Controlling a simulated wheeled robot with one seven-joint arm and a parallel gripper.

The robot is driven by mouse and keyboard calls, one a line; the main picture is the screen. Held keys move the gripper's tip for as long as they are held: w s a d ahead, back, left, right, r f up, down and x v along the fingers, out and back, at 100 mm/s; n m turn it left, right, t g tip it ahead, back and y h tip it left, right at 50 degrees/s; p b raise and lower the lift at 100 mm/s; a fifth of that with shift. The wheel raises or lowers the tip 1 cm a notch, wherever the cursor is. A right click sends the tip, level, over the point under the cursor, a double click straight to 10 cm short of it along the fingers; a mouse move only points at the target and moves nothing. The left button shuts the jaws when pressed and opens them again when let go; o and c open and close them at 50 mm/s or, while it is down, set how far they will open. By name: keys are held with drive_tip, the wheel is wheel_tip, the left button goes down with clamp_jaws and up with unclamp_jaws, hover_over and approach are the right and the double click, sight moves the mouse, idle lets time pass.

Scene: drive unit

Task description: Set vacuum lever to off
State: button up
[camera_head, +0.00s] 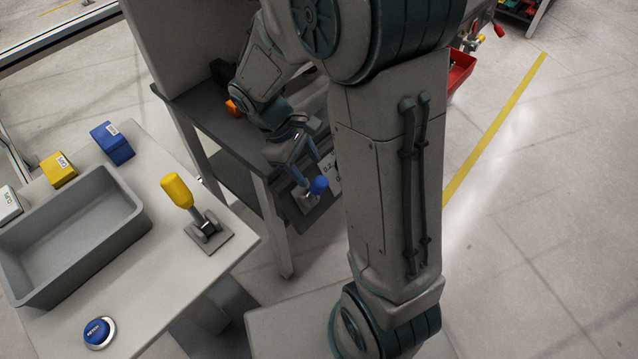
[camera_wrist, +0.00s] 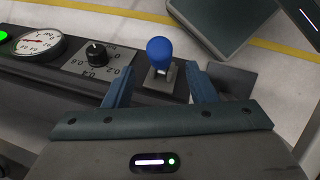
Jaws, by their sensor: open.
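A lever with a round blue knob (camera_wrist: 160,53) stands on a small grey plate at the end of a dark panel, beside a dial with printed numbers. The knob also shows in the head view (camera_head: 319,186). My gripper (camera_wrist: 160,82) is open, its two blue fingers apart on either side of the knob's line, with the knob beyond the tips in the wrist view. In the head view my gripper (camera_head: 306,160) is just above and left of the knob. No contact shows. A second lever with a yellow handle (camera_head: 177,190) stands tilted on the left table. No label naming either lever is readable.
A black dial knob (camera_wrist: 96,52) and a round gauge (camera_wrist: 38,46) sit left of the blue lever. The left table holds a grey bin (camera_head: 125,207), yellow and blue (camera_head: 113,144) boxes and a blue button (camera_head: 99,331). Open floor lies right.

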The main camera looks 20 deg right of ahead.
sight(319, 184)
drive_tip(key=x, duration=0.7)
drive_tip(key=shift+b, duration=0.35)
clamp_jaws()
drive_tip(key=shift+d, duration=0.15)
